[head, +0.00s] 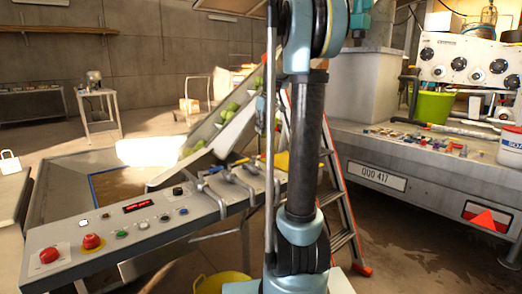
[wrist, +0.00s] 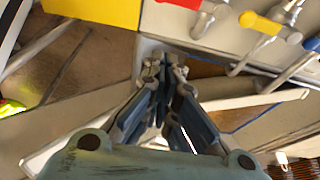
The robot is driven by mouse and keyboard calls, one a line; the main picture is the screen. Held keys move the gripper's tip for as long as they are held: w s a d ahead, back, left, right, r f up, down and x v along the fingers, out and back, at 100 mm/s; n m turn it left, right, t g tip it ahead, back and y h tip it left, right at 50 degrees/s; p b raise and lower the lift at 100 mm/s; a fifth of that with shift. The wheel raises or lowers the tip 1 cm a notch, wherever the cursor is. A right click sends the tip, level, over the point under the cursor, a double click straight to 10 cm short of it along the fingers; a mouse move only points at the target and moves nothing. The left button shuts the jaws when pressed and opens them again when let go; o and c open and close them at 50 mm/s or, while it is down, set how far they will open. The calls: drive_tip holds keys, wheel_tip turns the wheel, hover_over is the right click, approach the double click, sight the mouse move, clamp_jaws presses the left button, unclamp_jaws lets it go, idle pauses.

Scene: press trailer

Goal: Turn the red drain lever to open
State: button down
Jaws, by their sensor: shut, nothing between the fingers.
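In the wrist view, a red lever handle (wrist: 184,3) shows at the top edge, cut off by the frame, on a pale metal panel (wrist: 205,82). Its pivot and full angle are out of view. A yellow lever handle (wrist: 258,22) and a blue handle (wrist: 312,43) sit to its right on metal fittings. My gripper (wrist: 161,68) is shut and empty, its tips below the red handle in the picture; I cannot tell the exact distance. In the head view, grey valve levers (head: 235,178) stand on the console; my arm hides the gripper and I cannot make out the red handle.
A console with red buttons (head: 92,241) lies at the left. A sloping conveyor (head: 205,135) carries green fruit behind it. A ladder (head: 340,200) stands right of my arm, before a trailer bed (head: 420,165). A yellow bucket (head: 222,283) sits on the floor.

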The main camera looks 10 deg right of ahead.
sight(261, 156)
drive_tip(key=x, duration=1)
drive_tip(key=shift+s+d, duration=0.45)
drive_tip(key=shift+s, duration=0.4)
drive_tip(key=shift+s+d, duration=0.45)
drive_tip(key=shift+s, duration=0.4)
drive_tip(key=shift+d, duration=0.2)
